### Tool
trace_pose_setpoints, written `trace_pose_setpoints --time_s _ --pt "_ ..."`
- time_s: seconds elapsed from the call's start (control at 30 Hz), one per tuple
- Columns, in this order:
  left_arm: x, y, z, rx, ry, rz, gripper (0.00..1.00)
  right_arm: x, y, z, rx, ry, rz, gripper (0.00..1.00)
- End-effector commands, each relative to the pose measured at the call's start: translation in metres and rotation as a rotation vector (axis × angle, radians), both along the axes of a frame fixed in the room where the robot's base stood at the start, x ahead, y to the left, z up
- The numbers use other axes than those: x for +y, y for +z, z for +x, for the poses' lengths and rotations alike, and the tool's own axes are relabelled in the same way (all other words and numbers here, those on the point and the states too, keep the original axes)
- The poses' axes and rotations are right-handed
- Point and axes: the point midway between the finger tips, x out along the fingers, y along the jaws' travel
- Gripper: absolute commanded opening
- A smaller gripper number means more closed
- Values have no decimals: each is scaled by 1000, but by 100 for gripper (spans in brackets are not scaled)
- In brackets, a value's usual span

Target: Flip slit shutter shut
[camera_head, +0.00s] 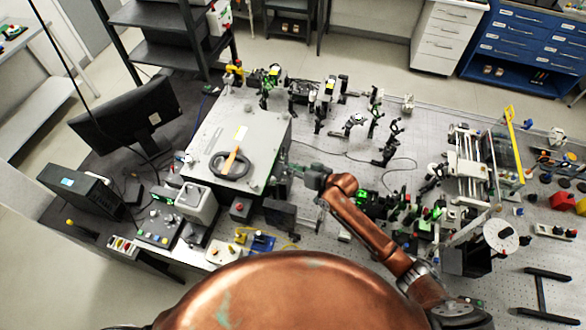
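A large pale grey box (215,125), which looks like the spectrometer housing, stands on the bench left of the middle. A black ring-shaped handle or cable loop and an orange strip lie on its top. My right gripper (292,170) is at the end of the copper-coloured arm and points left at the right side of the box. Its fingertips are close to that side; I cannot tell whether they touch it. The slit shutter cannot be made out; the gripper may hide it. The finger gap is too small to read. My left gripper is not in view.
Several optical mounts (356,122) stand on the perforated bench behind and right of the gripper. Green-marked parts (385,208) stand close to my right forearm. A dark block (279,214) sits just below the gripper. A monitor (125,120) is at left.

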Motion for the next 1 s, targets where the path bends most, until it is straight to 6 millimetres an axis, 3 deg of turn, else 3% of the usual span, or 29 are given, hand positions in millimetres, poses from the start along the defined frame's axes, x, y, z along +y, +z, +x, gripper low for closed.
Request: trace_pose_setpoints --time_s 0.17,0.63,1.0 --pt "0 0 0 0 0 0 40 -11 6 -9 -1 0 -1 16" --pt "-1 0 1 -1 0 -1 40 -69 47 -62 0 -1 -2 16" --pt "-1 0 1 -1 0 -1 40 -78 55 -72 1 0 0 16"
